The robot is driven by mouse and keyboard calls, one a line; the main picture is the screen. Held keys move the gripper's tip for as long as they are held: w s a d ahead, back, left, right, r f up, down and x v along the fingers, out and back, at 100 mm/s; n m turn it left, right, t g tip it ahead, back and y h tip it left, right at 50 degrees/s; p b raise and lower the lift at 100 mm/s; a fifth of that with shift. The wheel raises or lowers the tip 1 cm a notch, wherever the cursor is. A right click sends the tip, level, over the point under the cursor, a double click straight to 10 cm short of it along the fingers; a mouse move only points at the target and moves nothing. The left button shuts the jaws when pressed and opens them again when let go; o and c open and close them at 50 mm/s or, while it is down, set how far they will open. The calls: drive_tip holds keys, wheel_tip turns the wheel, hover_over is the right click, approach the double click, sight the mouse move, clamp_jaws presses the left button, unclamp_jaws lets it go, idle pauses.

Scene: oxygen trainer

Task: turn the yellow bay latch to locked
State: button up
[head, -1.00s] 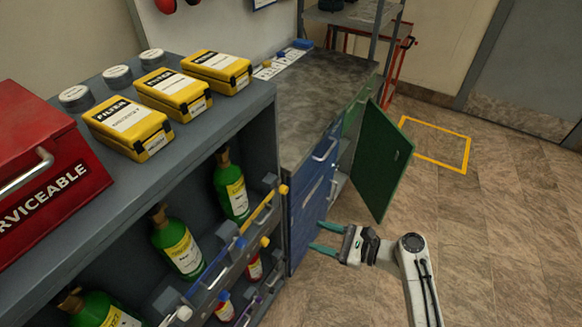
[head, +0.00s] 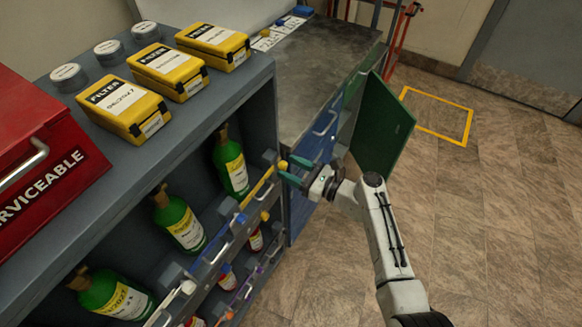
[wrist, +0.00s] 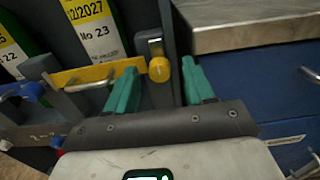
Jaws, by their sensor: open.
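The yellow latch (head: 283,165) is a round knob at the right end of a yellow bar (head: 256,188) on the upper bay of the rack. In the wrist view the knob (wrist: 160,69) sits by a grey post, between my green fingertips in the picture. The yellow bar (wrist: 92,76) runs left from it, across a green bottle (wrist: 97,30). My gripper (head: 294,170) is open and empty, its fingers pointing at the knob. Contact cannot be told.
A blue bar end (wrist: 32,91) is to the left. A blue cabinet (head: 325,135) with an open green door (head: 383,130) stands right of the rack. Yellow filter boxes (head: 167,70) and a red case (head: 38,145) sit on top.

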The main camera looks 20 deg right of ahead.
drive_tip(key=shift+w+a, duration=0.15)
drive_tip(key=shift+w, duration=0.05)
drive_tip(key=shift+c, duration=0.5)
clamp_jaws()
